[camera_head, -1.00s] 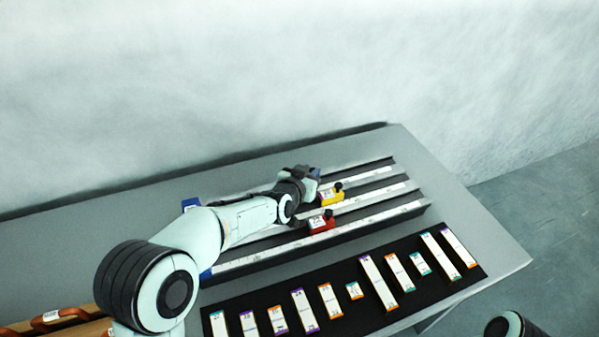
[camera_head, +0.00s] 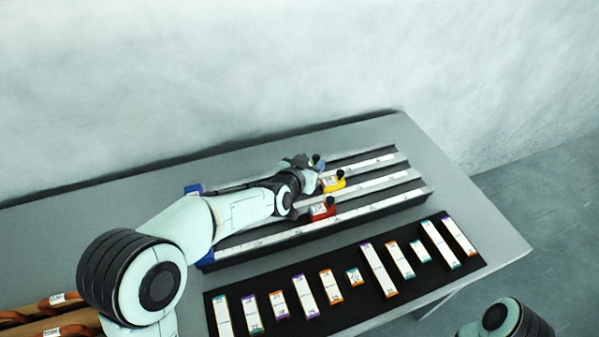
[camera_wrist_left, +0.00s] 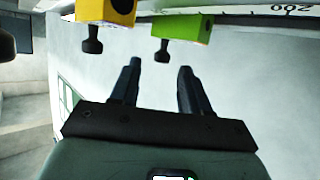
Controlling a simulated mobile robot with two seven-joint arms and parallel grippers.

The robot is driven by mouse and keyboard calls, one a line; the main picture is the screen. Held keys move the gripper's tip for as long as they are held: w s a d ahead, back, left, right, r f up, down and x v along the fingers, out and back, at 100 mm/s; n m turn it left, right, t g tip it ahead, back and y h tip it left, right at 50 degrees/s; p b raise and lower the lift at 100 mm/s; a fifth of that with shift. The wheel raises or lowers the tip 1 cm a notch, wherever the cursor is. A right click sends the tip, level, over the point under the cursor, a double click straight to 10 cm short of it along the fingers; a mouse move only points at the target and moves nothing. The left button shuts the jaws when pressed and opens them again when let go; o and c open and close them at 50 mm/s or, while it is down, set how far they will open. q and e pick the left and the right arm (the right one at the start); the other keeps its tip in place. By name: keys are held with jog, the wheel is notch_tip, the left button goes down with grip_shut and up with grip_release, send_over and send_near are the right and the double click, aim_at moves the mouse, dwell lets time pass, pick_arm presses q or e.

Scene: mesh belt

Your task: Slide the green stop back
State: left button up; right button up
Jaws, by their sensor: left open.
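The green stop (camera_wrist_left: 183,27), with a black knob (camera_wrist_left: 162,50), shows at the top of the left wrist view on its rail. In the head view my arm and gripper hide it. My left gripper (camera_wrist_left: 159,65) is open and empty. The knob is just ahead of the gap between its fingertips; I cannot tell whether it touches. In the head view my left gripper (camera_head: 309,162) is over the back rail, behind the yellow stop (camera_head: 333,183). The yellow stop also shows left of the green one in the wrist view (camera_wrist_left: 103,9). My right gripper is out of view.
The red stop (camera_head: 322,209) sits on the front rail (camera_head: 380,208), nearest the viewer. A black mat (camera_head: 340,309) with several labelled strips lies in front of the rails. Orange handles (camera_head: 50,315) show at lower left. The table (camera_head: 440,165) is bare at back right.

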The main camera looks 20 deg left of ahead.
pick_arm(q)
jog(key=p+v, duration=0.2)
jog(key=v, duration=0.8)
jog(key=shift+s+r, duration=0.2)
jog(key=shift+s, duration=0.15)
